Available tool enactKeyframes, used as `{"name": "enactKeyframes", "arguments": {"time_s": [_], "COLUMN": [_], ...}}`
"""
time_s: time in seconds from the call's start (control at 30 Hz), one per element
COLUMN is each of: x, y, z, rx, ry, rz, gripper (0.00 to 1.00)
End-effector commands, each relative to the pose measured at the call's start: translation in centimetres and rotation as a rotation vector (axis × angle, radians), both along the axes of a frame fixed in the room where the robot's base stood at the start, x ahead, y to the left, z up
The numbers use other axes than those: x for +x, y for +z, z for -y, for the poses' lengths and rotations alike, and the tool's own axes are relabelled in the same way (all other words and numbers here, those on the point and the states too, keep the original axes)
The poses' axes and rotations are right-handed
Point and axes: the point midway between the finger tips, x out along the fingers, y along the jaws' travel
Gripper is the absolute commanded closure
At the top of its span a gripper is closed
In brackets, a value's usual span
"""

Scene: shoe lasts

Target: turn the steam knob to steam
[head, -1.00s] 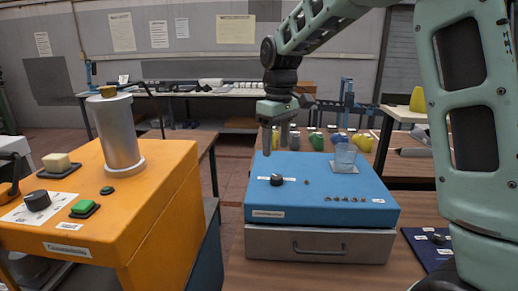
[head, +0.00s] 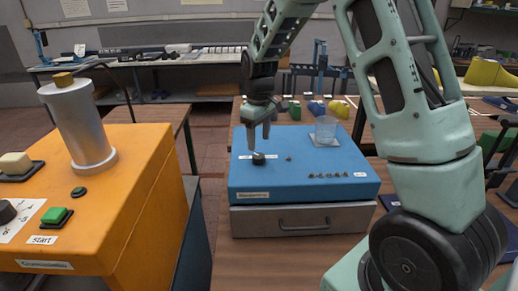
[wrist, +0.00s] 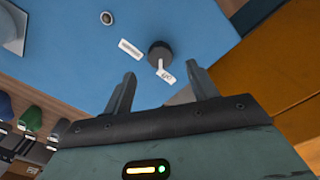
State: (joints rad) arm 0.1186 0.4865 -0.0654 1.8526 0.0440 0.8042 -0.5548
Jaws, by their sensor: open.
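A black round knob (head: 258,159) stands on top of the blue machine (head: 300,178), near its left side. In the wrist view the knob (wrist: 160,53) has a white pointer mark towards a small white label (wrist: 167,77). A longer white label (wrist: 130,49) lies on the other side; I cannot read either. My gripper (head: 260,139) points down just above the knob, apart from it. In the wrist view my gripper (wrist: 162,75) is open and empty, with the knob beyond the gap between its fingertips.
A clear container (head: 326,130) stands at the blue machine's back right. An orange machine at left (head: 140,200) has a metal cylinder (head: 78,125), a green button (head: 55,215) and another black knob (head: 6,211). Several coloured lasts lie behind the blue machine.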

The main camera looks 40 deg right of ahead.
Motion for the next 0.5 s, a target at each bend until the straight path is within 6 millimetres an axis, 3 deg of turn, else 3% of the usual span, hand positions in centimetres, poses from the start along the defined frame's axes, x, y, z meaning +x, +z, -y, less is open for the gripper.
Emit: {"name": "enactKeyframes", "arguments": {"time_s": [0.2,0.5], "x": [0.0,0.0], "y": [-3.6,-5.6], "z": [0.0,0.0], "rx": [0.001,0.000], "ry": [0.001,0.001], "rz": [-0.004,0.000], "gripper": [0.42,0.42]}}
